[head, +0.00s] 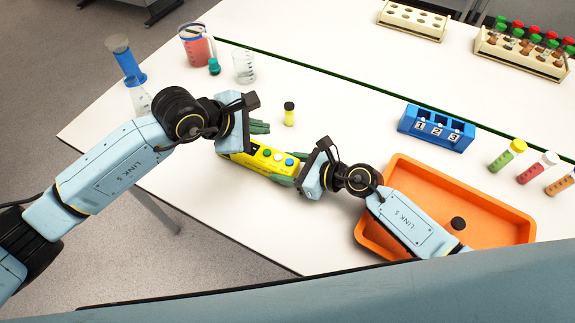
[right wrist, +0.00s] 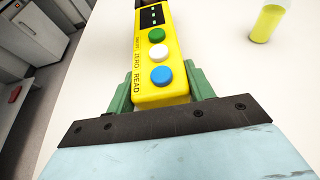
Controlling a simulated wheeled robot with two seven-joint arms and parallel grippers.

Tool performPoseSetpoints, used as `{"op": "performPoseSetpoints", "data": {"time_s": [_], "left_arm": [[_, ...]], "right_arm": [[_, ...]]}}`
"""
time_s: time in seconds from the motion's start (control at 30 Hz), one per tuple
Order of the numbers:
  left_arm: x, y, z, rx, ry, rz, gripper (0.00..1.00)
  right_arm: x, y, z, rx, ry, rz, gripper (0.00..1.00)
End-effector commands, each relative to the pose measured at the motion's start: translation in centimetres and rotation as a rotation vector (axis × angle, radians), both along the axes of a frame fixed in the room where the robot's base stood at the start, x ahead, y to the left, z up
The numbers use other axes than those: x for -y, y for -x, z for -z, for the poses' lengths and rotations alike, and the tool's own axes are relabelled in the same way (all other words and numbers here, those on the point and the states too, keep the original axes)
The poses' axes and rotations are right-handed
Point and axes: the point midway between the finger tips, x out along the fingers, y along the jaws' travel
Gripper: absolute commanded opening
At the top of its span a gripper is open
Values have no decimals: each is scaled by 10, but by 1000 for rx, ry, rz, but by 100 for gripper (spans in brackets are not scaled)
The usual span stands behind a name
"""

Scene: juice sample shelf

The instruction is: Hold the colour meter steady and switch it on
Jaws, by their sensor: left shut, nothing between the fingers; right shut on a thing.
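The yellow colour meter (head: 262,158) lies on the white table, with a green, a white and a blue button in a row. My right gripper (head: 288,170) is shut around its right end, beside the blue button. In the right wrist view its green fingers flank the meter (right wrist: 158,85) on both sides; the dark display (right wrist: 154,14) shows small green marks. The green button (right wrist: 156,35) is the farthest of the three from this gripper. My left gripper (head: 262,127) is shut and empty near the meter's other end, partly hiding that end. I cannot tell whether it touches.
A small dark-capped vial (head: 289,114) stands just behind the meter. An orange tray (head: 400,172) with a black cap in it lies right of my right gripper. A blue numbered rack (head: 436,127), beakers (head: 244,67) and capped tubes (head: 508,155) stand farther off.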

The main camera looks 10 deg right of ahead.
Motion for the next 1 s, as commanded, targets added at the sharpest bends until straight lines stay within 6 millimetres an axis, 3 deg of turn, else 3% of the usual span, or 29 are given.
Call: {"op": "performPoseSetpoints", "data": {"time_s": [0.27,0.3,0.47,0.77,1.0], "left_arm": [[0,0,-3,-1,-1,-1,0],[0,0,-3,-1,0,-1,0],[0,0,-3,-1,-1,-1,0],[0,0,-3,-1,0,-1,0],[0,0,-3,-1,0,-1,0]], "right_arm": [[0,0,0,0,0,0,19],[0,0,0,0,0,0,55],[0,0,0,0,0,0,76],[1,1,0,0,0,0,78],[23,17,-10,0,4,-1,78]]}}
